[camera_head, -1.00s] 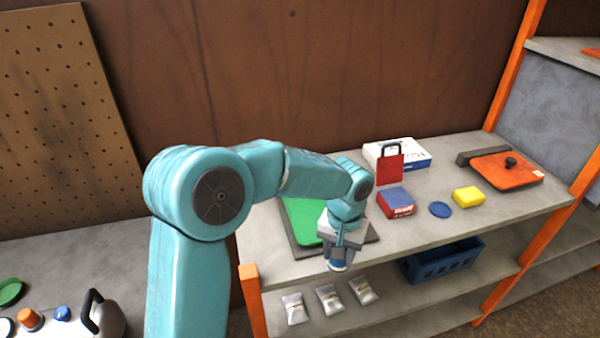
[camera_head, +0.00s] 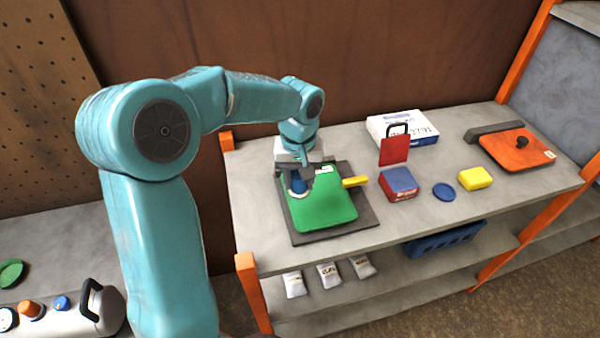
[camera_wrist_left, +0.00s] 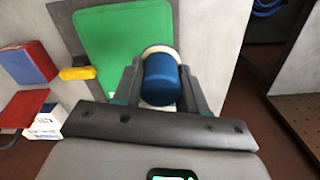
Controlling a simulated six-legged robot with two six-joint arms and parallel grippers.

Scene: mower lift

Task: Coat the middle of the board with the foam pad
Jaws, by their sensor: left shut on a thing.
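The green board (camera_head: 325,205) lies on a dark mat (camera_head: 345,233) on the shelf top, with a yellow handle-like piece (camera_head: 355,181) at its right edge. My left gripper (camera_head: 298,178) is shut on the foam pad, gripping its blue knob (camera_wrist_left: 160,80). The pad's pale round base (camera_wrist_left: 160,50) shows at the green board's edge in the left wrist view. In the head view the pad (camera_head: 299,187) is over the board's upper left part, off its middle. I cannot tell whether it touches the board. My right gripper is not in view.
Right of the board stand a red-and-blue box (camera_head: 399,184), a red panel (camera_head: 394,150), a white box (camera_head: 403,128), a blue disc (camera_head: 444,192), a yellow block (camera_head: 475,179) and an orange plate (camera_head: 515,150). White packets (camera_head: 329,275) lie on the lower shelf.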

